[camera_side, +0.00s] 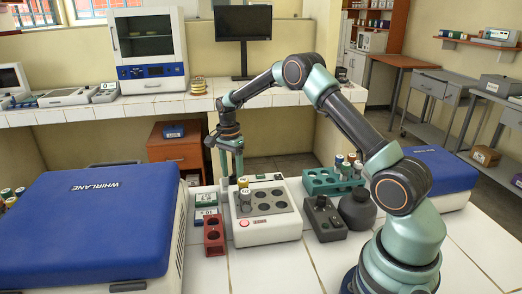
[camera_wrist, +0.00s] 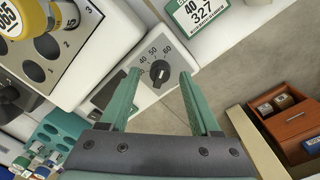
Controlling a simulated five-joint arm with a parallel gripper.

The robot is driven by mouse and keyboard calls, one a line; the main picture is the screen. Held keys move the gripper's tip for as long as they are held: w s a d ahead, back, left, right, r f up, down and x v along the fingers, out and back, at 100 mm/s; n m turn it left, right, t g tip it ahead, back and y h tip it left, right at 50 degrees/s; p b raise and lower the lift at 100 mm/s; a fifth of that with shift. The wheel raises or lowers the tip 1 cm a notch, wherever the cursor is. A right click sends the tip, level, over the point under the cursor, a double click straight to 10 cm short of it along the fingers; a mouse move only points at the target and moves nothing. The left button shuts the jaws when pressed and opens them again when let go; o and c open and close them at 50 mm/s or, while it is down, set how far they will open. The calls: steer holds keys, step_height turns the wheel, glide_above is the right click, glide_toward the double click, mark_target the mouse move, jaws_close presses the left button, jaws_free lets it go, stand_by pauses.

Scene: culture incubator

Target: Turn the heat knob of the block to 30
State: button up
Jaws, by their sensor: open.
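The heat block (camera_side: 268,208) is a white unit with a grey top of round wells, standing on the white tiled bench. In the wrist view its black heat knob (camera_wrist: 159,72) sits on a pale panel with a printed scale; 40, 50 and 60 can be made out. A pale mark shows on the knob, but I cannot tell exactly where it points. My gripper (camera_side: 231,178) hangs at the block's left side. In the wrist view my gripper (camera_wrist: 160,76) is open, its two green fingers on either side of the knob, apparently apart from it. The side view does not show the knob clearly.
Capped tubes (camera_side: 244,190) stand in the block's left wells. A red rack (camera_side: 213,238) is close on its left, a green rack (camera_side: 322,182) and a dark device (camera_side: 324,217) on its right. A large blue-lidded machine (camera_side: 92,225) fills the left bench.

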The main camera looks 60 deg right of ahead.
steer(key=shift+f, duration=0.4)
steer(key=shift+c, duration=0.2)
jaws_close()
